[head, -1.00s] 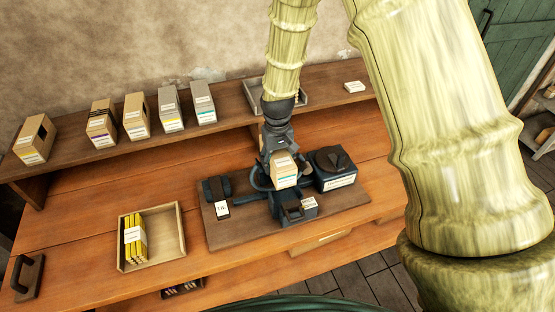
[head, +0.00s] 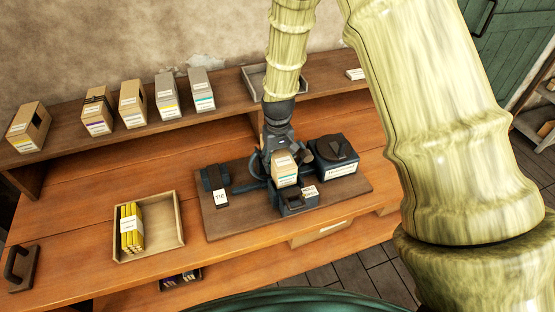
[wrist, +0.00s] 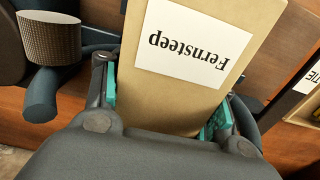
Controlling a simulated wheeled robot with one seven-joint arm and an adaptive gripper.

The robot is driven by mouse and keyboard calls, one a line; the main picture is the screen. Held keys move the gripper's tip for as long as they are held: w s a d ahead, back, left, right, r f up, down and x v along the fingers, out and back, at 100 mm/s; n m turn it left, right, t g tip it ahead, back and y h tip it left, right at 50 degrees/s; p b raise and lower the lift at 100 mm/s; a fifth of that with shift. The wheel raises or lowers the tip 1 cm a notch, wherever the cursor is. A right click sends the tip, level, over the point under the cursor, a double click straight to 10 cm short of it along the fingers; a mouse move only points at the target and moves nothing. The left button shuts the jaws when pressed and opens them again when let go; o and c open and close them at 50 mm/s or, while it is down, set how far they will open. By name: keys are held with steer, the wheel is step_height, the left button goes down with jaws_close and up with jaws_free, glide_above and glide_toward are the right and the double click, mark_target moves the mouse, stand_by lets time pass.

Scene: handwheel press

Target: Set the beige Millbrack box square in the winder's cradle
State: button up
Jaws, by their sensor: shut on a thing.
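In the head view the box is upright, at the back of the winder's dark cradle (head: 299,203). Its lower end overlaps the cradle in the picture; I cannot tell whether they touch or whether the box is square. The winder's board (head: 225,226) lies on the bench. No Millbrack label is readable.
A dark dial unit (head: 333,157) stands close right of the cradle, and a block with a "TIE" label (head: 221,199) stands left. A wooden tray (head: 172,240) holds yellow sticks. Several boxes, including a beige one (head: 132,105), stand on the back shelf (head: 70,146).

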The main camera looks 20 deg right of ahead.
steer(key=shift+s+f, duration=0.1)
stand_by(0.7)
steer(key=o, duration=1.1)
steer(key=shift+o, duration=0.2)
step_height(320, 180, up, 12)
steer(key=shift+r+p, duration=0.55)
steer(key=shift+p, duration=0.2)
